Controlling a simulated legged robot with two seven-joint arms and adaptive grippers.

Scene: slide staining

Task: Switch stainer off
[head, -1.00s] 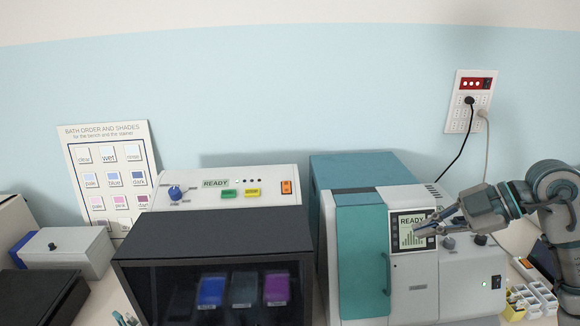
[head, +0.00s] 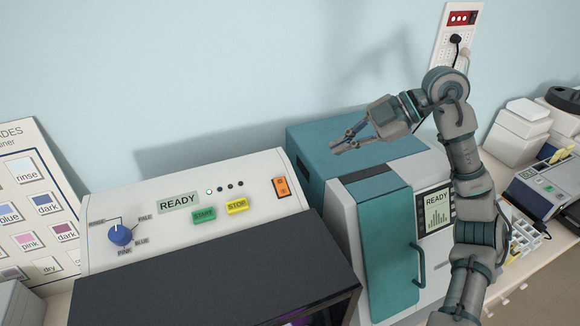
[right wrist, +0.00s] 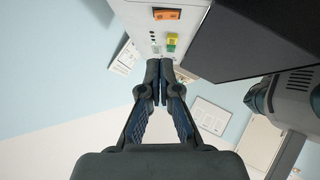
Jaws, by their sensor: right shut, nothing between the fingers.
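The stainer (head: 185,218) is the pale console at the left, with a sloped panel and a dark front housing. Its display (head: 178,201) reads READY. An orange rocker switch (head: 282,187) sits at the panel's right end and shows in the right wrist view (right wrist: 167,14). Its on or off position is too small to tell. My right gripper (head: 342,147) is shut and empty, above the teal machine's top and to the right of the switch, apart from it. In the wrist view its fingertips (right wrist: 158,68) point toward the panel. My left gripper is not in view.
A green START button (head: 204,215), a yellow STOP button (head: 237,206) and a blue knob (head: 120,234) are on the panel. The teal and white machine (head: 385,230) stands close at right. A wall socket (head: 456,40) holds a plug. The space above the panel is clear.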

